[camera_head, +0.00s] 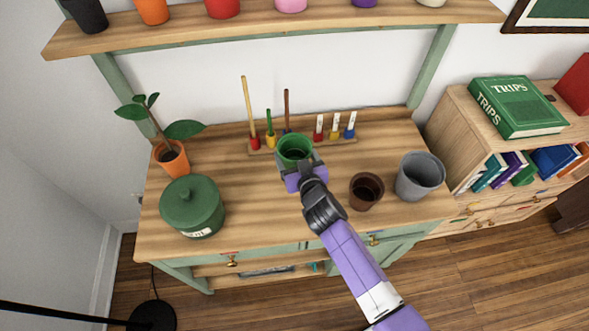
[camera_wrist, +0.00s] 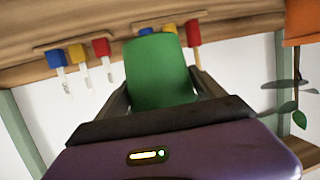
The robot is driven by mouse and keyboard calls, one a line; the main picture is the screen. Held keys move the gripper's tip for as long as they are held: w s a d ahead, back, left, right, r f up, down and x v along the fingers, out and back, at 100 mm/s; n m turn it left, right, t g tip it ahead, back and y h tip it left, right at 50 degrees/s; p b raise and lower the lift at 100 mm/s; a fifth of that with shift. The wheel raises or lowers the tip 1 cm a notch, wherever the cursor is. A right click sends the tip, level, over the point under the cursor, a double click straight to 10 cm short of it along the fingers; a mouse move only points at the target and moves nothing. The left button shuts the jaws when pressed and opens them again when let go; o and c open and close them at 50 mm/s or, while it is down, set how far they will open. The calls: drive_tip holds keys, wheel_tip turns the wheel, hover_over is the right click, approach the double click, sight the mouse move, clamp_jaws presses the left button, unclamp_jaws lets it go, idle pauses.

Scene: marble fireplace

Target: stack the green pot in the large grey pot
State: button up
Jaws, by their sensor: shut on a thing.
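The green pot (camera_head: 294,148) is held in my gripper (camera_head: 298,166) over the middle of the wooden bench. In the wrist view the green pot (camera_wrist: 158,70) sits between the two fingers of my gripper (camera_wrist: 162,88), which are shut on it. The large grey pot (camera_head: 420,177) stands upright and open at the right end of the bench top, well to the right of my gripper. I cannot tell exactly how high the green pot is above the bench.
A small brown pot (camera_head: 366,190) stands between my gripper and the grey pot. A lidded green jar (camera_head: 192,206) and a potted plant (camera_head: 171,158) are on the left. A tool rack (camera_head: 270,146) lies behind. A shelf (camera_head: 270,28) with pots hangs above. A bookcase (camera_head: 466,118) stands right.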

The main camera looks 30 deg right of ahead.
drive_tip(key=shift+f+b, duration=1.65)
drive_tip(key=shift+f, duration=1.55)
drive_tip(key=shift+f, duration=0.1)
drive_tip(key=shift+f, duration=0.15)
drive_tip(key=o, duration=1.4)
drive_tip(key=shift+c, duration=0.2)
drive_tip(key=shift+r, duration=0.35)
drive_tip(key=v, duration=1.2)
drive_tip(key=shift+f+b, duration=0.1)
drive_tip(key=shift+b, duration=0.25)
